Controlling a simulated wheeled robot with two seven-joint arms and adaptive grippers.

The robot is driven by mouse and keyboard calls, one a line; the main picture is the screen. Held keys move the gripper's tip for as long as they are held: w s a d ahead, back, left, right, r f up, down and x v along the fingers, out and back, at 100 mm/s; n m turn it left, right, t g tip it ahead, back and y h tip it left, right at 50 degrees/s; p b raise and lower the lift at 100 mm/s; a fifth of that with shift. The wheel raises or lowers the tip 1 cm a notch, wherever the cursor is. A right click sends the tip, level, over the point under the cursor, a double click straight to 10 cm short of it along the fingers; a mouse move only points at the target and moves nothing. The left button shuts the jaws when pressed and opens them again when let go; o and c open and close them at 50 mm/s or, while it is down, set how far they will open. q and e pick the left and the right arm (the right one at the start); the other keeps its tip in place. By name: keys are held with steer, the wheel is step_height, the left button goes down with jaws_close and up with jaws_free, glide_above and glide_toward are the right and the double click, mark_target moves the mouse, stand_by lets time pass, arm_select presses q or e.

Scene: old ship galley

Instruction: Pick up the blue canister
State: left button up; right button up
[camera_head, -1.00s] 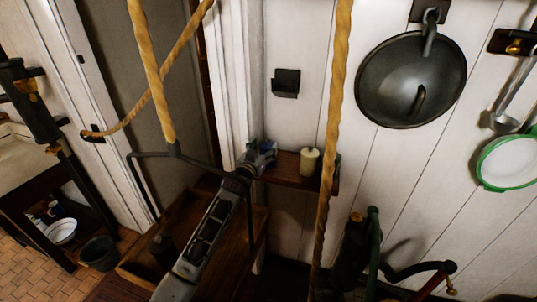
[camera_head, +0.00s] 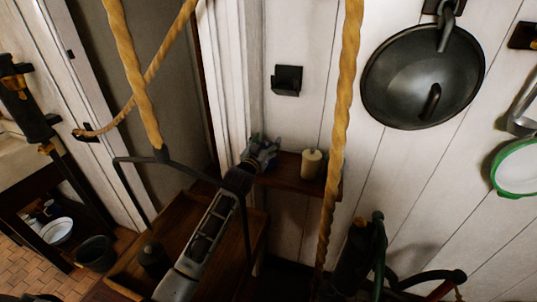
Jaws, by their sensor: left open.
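My left arm reaches up from the bottom to a small wooden shelf (camera_head: 285,183) on the white plank wall. My left gripper (camera_head: 266,150) is open at the left end of this shelf. I cannot clearly make out the blue canister; the gripper covers that end of the shelf, and a bluish patch there blends with the fingers. I cannot tell whether the fingers touch anything. A cream jar or candle (camera_head: 312,163) stands upright on the shelf, right of the gripper and apart from it. My right gripper is not in view.
A thick rope (camera_head: 343,110) hangs just right of the shelf; another rope (camera_head: 132,75) hangs left of my arm. A dark pot (camera_head: 152,257) stands on a wooden surface below.

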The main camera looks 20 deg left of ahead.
arm_select(q)
steer(key=shift+w, duration=0.3)
steer(key=shift+s+r, duration=0.1)
steer(key=shift+s, duration=0.1)
steer(key=shift+w, duration=0.1)
steer(key=c, duration=1.4)
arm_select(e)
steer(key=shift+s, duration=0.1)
arm_select(q)
steer(key=shift+c, duration=0.2)
steer(key=shift+r, duration=0.15)
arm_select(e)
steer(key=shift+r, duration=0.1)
